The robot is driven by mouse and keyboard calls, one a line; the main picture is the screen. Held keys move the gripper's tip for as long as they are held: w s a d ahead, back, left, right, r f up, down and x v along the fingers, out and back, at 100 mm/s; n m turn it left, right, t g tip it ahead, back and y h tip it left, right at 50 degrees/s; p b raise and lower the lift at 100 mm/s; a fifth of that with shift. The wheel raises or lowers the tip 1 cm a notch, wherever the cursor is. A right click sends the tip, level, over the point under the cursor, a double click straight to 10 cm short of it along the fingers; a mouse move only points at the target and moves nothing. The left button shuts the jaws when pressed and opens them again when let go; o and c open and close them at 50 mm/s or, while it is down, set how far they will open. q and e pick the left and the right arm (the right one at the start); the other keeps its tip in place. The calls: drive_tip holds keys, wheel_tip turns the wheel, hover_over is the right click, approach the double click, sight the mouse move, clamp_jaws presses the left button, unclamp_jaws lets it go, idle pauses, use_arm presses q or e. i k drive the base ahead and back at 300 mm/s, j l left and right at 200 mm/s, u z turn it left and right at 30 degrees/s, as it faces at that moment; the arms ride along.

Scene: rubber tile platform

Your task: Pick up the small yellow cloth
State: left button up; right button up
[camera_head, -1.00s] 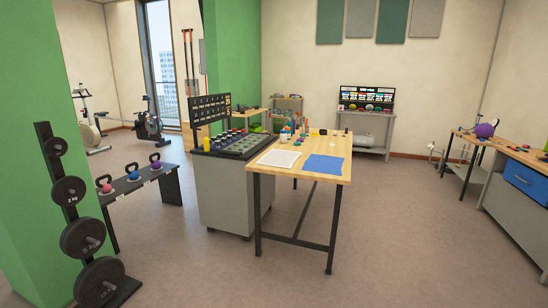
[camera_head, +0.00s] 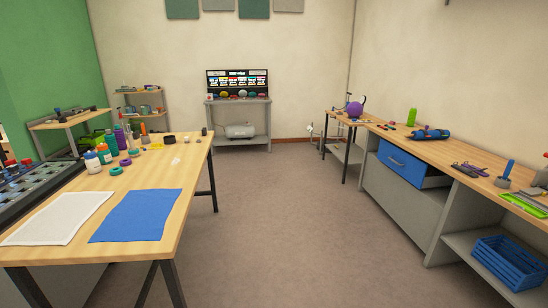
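I cannot make out a small yellow cloth for certain. A small yellow patch (camera_head: 156,146) lies among bottles on the wooden table (camera_head: 190,180) at left; it is too small to tell what it is. A white cloth (camera_head: 58,218) and a blue cloth (camera_head: 136,215) lie flat side by side on the near part of this table. Neither of my grippers is in view.
Several bottles (camera_head: 104,153) and rings stand on the left table. A long workbench (camera_head: 440,150) with an open blue drawer (camera_head: 402,163) runs along the right, with a blue crate (camera_head: 508,262) on its lower shelf. Floor (camera_head: 290,220) between them is clear.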

sight(154, 146)
drive_tip(key=i+l, duration=0.1)
drive_tip(key=i, duration=0.45)
drive_tip(key=i+l+u, duration=0.1)
drive_tip(key=i, duration=0.4)
drive_tip(key=i+l+u, duration=0.1)
drive_tip(key=i, duration=0.45)
drive_tip(key=i+l, duration=0.25)
drive_tip(key=i, duration=0.25)
drive_tip(key=i+l+u, duration=0.1)
drive_tip(key=i, duration=0.45)
drive_tip(key=l, duration=0.1)
